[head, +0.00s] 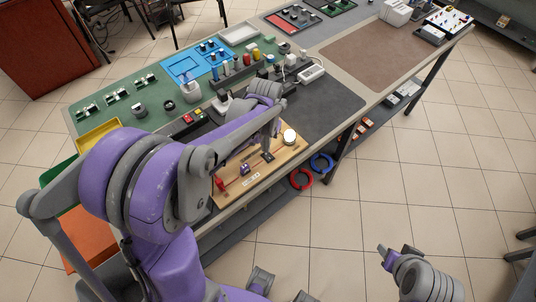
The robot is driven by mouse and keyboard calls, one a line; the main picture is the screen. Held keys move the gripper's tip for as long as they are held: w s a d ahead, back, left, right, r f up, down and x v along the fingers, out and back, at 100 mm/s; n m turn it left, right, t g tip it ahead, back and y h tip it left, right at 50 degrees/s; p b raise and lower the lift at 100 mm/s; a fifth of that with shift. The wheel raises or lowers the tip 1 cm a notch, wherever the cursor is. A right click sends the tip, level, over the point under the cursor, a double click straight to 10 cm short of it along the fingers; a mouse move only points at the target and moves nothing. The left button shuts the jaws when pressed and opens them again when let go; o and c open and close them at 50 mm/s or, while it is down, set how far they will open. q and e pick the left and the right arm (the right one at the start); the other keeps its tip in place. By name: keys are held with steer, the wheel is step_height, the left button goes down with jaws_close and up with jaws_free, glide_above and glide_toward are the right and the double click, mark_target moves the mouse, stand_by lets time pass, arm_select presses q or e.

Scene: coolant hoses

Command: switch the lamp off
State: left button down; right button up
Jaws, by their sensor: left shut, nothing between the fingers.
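A wooden board (228,188) lies on the near edge of the workbench with several small parts on it. A round cream-white dome (290,137), which looks like the lamp, sits at its right end; I cannot tell if it is lit. A red part (220,183) and a purple part (244,169) stand further left on the board. My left gripper (268,155) is shut and empty, pointing down at the board between the purple part and the dome. I cannot tell whether it touches a switch. My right gripper (398,252) is low at the right, away from the bench; its fingers are unclear.
Behind the board are a dark mat (335,98), a white power strip (311,75) and a blue tray (186,68). A red ring (301,179) and a blue ring (321,163) are by the bench's near side. The floor at the right is mostly clear.

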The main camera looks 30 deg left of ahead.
arm_select(q)
steer(key=shift+f+b, duration=0.65)
steer(key=shift+f, duration=0.3)
arm_select(e)
steer(key=shift+s+f, duration=0.25)
steer(key=shift+f, duration=0.55)
arm_select(q)
steer(key=shift+r, duration=0.1)
steer(key=shift+r+p, duration=1.9)
steer(key=shift+r, duration=1.6)
arm_select(e)
steer(key=r, duration=0.1)
steer(key=w+r, duration=0.1)
steer(key=r, duration=0.3)
steer(key=shift+w, duration=0.35)
arm_select(q)
steer(key=s+d+r+t, duration=0.1)
steer(key=s+d+t, duration=0.1)
steer(key=s, duration=0.5)
steer(key=s+d+r+m+t, duration=0.1)
steer(key=s+d+r+t, duration=0.1)
steer(key=s, duration=0.5)
steer(key=d+t, duration=0.1)
steer(key=d, duration=0.1)
steer(key=shift+s+d+r+t, duration=0.2)
steer(key=shift+s+d+t, duration=0.1)
steer(key=shift+d, duration=0.1)
